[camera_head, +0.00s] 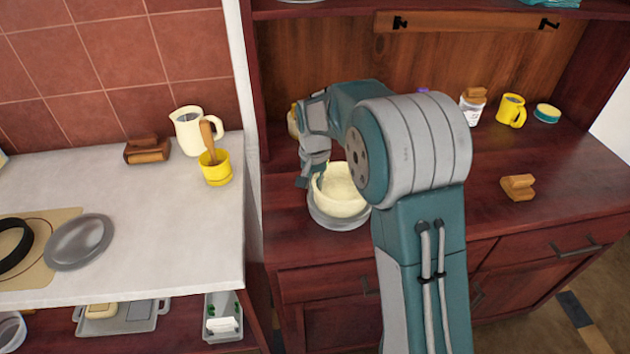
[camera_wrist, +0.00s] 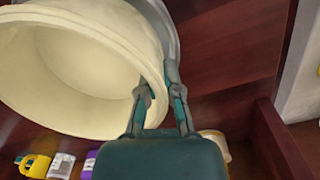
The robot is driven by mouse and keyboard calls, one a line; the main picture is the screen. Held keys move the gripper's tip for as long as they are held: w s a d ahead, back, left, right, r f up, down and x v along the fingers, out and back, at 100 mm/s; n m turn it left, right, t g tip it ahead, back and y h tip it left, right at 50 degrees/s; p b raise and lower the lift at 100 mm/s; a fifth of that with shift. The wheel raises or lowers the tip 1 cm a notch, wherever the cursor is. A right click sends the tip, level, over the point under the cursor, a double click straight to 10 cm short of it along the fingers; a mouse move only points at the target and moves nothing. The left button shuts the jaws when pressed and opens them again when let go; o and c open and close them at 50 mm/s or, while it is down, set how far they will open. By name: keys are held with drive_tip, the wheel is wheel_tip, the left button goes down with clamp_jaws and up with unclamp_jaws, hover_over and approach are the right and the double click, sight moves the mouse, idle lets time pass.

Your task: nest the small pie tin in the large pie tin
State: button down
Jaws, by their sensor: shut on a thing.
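A cream, deep round tin (camera_head: 341,192), which I take as the small pie tin, is over a wider grey metal tin (camera_head: 336,220), which I take as the large one, on the dark red wooden counter. My gripper (camera_head: 312,180) is shut on the cream tin's left rim. In the wrist view my gripper (camera_wrist: 162,95) has one finger inside the cream tin (camera_wrist: 85,65) and one outside. The grey tin's edge (camera_wrist: 163,22) shows behind it. I cannot tell whether the cream tin rests on the grey tin's floor. My arm hides part of both on the right.
A brown wooden-looking block (camera_head: 518,187), a yellow mug (camera_head: 511,110) and a jar (camera_head: 471,109) stand to the right. The white counter at left holds a grey plate (camera_head: 80,241), a cream pitcher (camera_head: 187,130) and a yellow cup (camera_head: 215,168). A shelf overhangs the dark counter.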

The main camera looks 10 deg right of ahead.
drive_tip(key=shift+f, duration=0.7)
drive_tip(key=shift+r, duration=0.15)
drive_tip(key=shift+r, duration=1.05)
drive_tip(key=shift+f, duration=1.2)
drive_tip(key=shift+r, duration=0.15)
drive_tip(key=shift+r, duration=1.05)
drive_tip(key=shift+f, duration=1.2)
idle(0.4)
drive_tip(key=shift+r, duration=0.1)
